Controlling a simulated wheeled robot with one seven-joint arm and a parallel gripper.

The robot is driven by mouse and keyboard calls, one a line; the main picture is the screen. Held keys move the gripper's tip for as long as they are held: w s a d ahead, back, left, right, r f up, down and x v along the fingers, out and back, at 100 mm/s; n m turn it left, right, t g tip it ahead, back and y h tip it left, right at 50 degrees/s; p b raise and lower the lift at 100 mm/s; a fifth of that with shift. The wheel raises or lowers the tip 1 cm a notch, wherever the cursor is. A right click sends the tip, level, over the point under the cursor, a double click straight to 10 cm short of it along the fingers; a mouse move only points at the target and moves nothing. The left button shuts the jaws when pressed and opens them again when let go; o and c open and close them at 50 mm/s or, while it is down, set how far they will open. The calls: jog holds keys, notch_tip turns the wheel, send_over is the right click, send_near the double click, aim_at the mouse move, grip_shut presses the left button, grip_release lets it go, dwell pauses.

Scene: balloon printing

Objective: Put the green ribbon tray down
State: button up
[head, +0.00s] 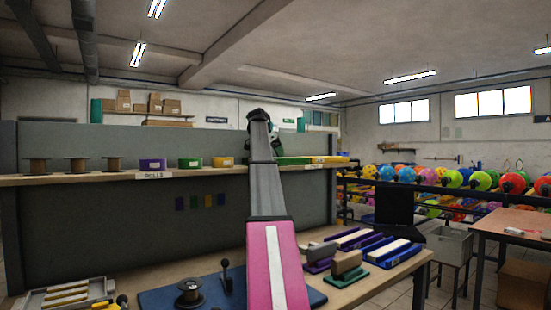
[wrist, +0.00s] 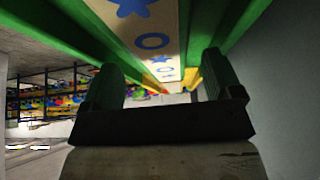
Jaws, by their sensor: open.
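The green ribbon tray (head: 292,161) lies on the long shelf, just right of my arm in the head view. In the wrist view the green tray (wrist: 72,35) fills the top, with a cream ribbon printed with blue stars and rings along its middle. My gripper (wrist: 160,80) is open; its two fingers stand apart with a gap between them, and I see nothing gripped. The wrist picture looks upside down, so the tray seems to be below the fingers. In the head view my arm hides most of the gripper and the tray's left end.
A yellow tray (head: 322,159) lies right of the green one. Left along the shelf (head: 60,181) stand purple (head: 152,164), green (head: 190,163) and yellow (head: 222,161) rolls and several empty spools. The bench below holds stamps and ribbon trays. Balloon racks (head: 450,190) stand at right.

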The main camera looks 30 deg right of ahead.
jog(key=v, duration=1)
jog(key=shift+s, duration=0.1)
